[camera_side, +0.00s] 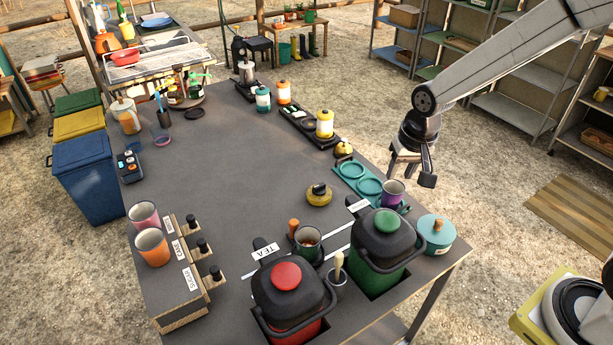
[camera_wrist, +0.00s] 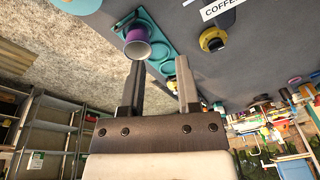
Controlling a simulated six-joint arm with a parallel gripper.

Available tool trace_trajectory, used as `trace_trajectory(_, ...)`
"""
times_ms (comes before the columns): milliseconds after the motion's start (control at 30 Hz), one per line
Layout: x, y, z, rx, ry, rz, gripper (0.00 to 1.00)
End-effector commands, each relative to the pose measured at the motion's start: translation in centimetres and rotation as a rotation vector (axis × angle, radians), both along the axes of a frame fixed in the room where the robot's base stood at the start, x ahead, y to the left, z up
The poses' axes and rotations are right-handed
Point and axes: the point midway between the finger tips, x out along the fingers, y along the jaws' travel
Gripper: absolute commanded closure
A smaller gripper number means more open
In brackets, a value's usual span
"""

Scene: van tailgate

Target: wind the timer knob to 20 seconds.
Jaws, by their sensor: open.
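The timer, a round yellow disc with a black knob (camera_side: 319,189), sits on the dark tabletop near the middle of the side view. The wrist view shows the timer (camera_wrist: 213,39) at the upper right, just below the COFFEE label; its dial marks are too small to read. My gripper (camera_side: 411,176) hangs in the air over the table's right edge, to the right of the timer and apart from it. In the wrist view my gripper (camera_wrist: 160,75) has its two fingers spread with nothing between them.
A purple mug (camera_side: 393,194) stands at the teal tray (camera_side: 352,171), close below my gripper. The green canister (camera_side: 376,255) and red canister (camera_side: 286,312) stand towards the front. A small brass bell-like object (camera_side: 343,149) sits behind the tray. The table's middle (camera_side: 230,160) is clear.

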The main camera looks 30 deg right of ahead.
Motion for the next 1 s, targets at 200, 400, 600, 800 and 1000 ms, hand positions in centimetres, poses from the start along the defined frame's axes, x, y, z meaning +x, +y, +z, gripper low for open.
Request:
trace_trajectory(200,5.4,1.1,-0.8,0.035,0.037,-0.229,0.59)
trace_trajectory(400,9.7,2.2,-1.9,0.061,0.071,-0.443,0.59)
trace_trajectory(600,13.5,3.4,-3.3,0.077,0.101,-0.66,0.59)
trace_trajectory(800,16.7,4.7,-5.1,0.087,0.129,-0.874,0.59)
trace_trajectory(1000,18.8,5.7,-6.6,0.09,0.146,-1.048,0.59)
